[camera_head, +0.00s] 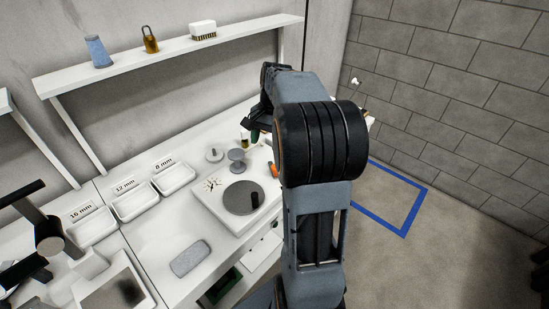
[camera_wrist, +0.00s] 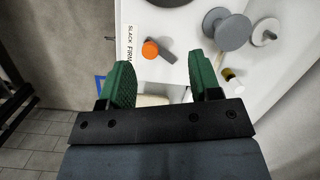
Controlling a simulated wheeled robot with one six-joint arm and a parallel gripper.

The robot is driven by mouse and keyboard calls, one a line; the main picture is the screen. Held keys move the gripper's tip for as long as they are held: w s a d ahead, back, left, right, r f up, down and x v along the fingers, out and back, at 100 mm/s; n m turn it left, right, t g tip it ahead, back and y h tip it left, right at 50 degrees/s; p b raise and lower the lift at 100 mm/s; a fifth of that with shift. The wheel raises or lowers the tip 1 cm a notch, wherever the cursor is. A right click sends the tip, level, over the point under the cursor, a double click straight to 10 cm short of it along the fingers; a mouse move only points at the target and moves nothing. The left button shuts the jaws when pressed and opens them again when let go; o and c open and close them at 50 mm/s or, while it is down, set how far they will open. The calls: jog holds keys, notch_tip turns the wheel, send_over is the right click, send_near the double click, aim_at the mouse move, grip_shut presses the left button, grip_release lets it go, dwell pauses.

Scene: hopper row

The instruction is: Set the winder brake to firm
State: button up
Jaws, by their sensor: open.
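The winder is a white box (camera_head: 213,207) with a large grey disc and a dark handle (camera_head: 255,200) on top. An orange round knob (camera_wrist: 150,49), with a short dark grey bar beside it, is in the wrist view; orange also shows at the winder's right edge (camera_head: 271,170). A label (camera_wrist: 129,42) reading SLACK above FIRM is left of the knob. The knob's height lies between the two words; I cannot tell its setting. My gripper (camera_wrist: 160,65) is open and empty, its green fingers apart, with the knob in the gap between them in the picture. Any contact is not visible.
White labelled trays (camera_head: 134,205) and a grey pad (camera_head: 190,258) are on the bench. Blue tape (camera_head: 405,234) marks clear floor at right.

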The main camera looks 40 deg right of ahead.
aim_at(273, 166)
jog(key=d+m+y+p, duration=0.2)
jog(key=d+m, duration=0.2)
jog(key=d, duration=0.5)
jog(key=x, duration=1.3)
jog(key=shift+w+f+p, duration=0.25)
jog(key=shift+f+p, duration=0.1)
jog(key=shift+p, duration=0.05)
grip_shut()
